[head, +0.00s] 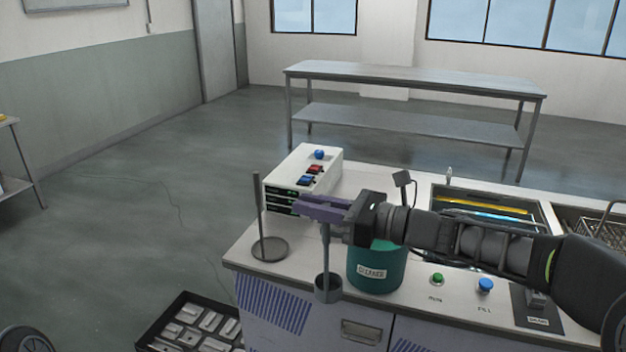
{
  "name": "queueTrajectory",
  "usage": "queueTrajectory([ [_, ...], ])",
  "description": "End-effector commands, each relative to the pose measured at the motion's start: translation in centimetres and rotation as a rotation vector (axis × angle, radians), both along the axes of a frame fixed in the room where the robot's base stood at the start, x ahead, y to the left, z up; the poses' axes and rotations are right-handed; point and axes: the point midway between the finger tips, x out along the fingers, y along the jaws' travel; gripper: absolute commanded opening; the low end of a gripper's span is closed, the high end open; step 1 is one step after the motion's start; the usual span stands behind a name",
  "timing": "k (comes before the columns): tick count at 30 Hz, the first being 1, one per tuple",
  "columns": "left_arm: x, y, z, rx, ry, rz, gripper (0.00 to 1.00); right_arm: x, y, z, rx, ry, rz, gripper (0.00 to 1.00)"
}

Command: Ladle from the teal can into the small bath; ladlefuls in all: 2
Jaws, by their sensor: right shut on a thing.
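The teal can (376,272), with a label on its front, stands on the counter near the front edge; its top is partly hidden by my right arm. My right gripper (322,208) reaches in from the right, its purple fingers shut on the upright handle of a grey ladle (326,250). The ladle's cup (328,290) hangs low, just left of the can and apart from its inside, over the counter's front edge. What the cup holds cannot be made out. A sunken bath (548,222) with yellow and blue bars lies at the right, partly behind my arm. My left gripper is not in view.
A stand with a round base (270,249) and upright rod is left of the ladle. A white control box (304,176) stands behind it. Green (437,279) and blue (485,286) buttons and a wire basket (598,228) are at right. A tray of parts (183,300) is low at left.

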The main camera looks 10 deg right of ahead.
Motion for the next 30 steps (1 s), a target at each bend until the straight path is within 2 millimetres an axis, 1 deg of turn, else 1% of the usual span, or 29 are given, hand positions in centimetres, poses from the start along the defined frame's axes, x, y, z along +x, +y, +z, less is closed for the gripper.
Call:
queueTrajectory([
  [1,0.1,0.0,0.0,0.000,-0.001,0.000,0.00,-0.1,-0.1,-1.5,-0.001,0.009,0.013,0.00],
  [5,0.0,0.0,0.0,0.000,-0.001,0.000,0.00,-0.8,-0.6,-5.1,-0.005,0.014,0.047,0.00],
  [8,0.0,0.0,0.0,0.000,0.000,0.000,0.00,-1.5,-1.0,-8.3,-0.006,0.015,0.072,0.00],
  [9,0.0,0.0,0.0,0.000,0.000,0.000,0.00,-1.9,-1.3,-10.0,-0.005,0.017,0.080,0.00],
  [11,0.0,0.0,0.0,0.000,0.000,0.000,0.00,-2.6,-1.9,-12.6,-0.003,0.019,0.090,0.00],
  [12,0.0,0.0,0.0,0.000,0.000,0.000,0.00,-3.2,-2.3,-14.7,0.002,0.021,0.094,0.00],
  [14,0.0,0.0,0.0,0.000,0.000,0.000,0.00,-4.3,-3.1,-17.8,0.010,0.021,0.095,0.00],
  [15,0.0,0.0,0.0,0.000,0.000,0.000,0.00,-5.1,-3.6,-19.9,0.015,0.020,0.091,0.00],
  [18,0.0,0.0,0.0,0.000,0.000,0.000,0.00,-7.0,-4.9,-24.2,0.023,0.011,0.069,0.00],
  [19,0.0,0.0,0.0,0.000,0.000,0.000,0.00,-7.5,-5.2,-25.2,0.024,0.010,0.061,0.00],
  [21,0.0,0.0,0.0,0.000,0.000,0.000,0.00,-8.4,-5.9,-27.1,0.026,0.004,0.043,0.00],
  [24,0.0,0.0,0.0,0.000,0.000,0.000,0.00,-9.2,-6.6,-28.9,0.024,-0.002,0.021,0.00],
  [27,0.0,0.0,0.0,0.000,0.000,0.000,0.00,-9.6,-6.8,-29.5,0.023,-0.006,0.012,0.00],
  [30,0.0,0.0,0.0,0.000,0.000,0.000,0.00,-9.6,-6.8,-29.6,0.021,-0.009,0.011,0.00],
])
